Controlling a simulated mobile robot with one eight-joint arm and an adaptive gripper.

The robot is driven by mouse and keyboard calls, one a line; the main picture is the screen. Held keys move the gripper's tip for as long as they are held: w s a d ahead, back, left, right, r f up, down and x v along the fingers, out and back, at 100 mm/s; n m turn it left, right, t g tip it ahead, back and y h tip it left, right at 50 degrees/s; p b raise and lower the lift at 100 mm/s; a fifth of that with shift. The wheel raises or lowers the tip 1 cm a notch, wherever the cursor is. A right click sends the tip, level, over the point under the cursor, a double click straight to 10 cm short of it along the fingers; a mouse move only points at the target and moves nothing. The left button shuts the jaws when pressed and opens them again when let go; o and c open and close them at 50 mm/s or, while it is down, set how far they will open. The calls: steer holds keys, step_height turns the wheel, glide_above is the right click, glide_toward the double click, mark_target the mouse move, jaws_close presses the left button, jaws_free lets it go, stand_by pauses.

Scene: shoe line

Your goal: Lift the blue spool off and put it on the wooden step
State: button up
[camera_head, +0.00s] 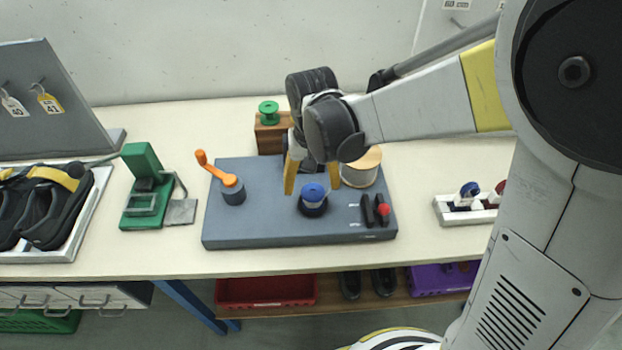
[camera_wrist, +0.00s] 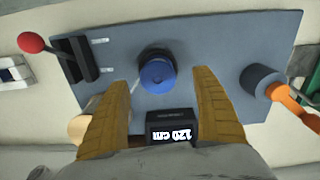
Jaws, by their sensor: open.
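The blue spool (camera_head: 313,193) sits upright on a dark round seat on the grey machine base (camera_head: 270,232). It also shows in the wrist view (camera_wrist: 158,75), just beyond and between my fingertips. My gripper (camera_head: 312,185) points down just behind the spool, its two yellow-brown fingers spread apart and empty. In the wrist view the fingers (camera_wrist: 168,75) stand apart with nothing between them. The wooden step (camera_head: 269,135) stands behind the base, with a green spool (camera_head: 269,112) on its top. My gripper hides part of the step's right side.
An orange crank (camera_head: 217,172) rises at the base's left. A red-knobbed lever (camera_head: 383,210) is at its right. A large tan spool (camera_head: 361,168) stands behind the right finger. A display reading 120 cm (camera_wrist: 172,126) shows in the wrist view. A green device (camera_head: 146,190) is further left.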

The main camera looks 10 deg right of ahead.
mark_target(313, 191)
steer(key=f, duration=0.1)
steer(key=f+b, duration=0.1)
steer(key=f, duration=0.1)
steer(key=f+b, duration=0.1)
steer(key=f, duration=0.1)
steer(key=shift+w+d, duration=0.2)
steer(key=shift+w, duration=0.1)
steer(key=shift+r, duration=0.1)
steer(key=shift+c, duration=0.2)
steer(key=c, duration=1.4)
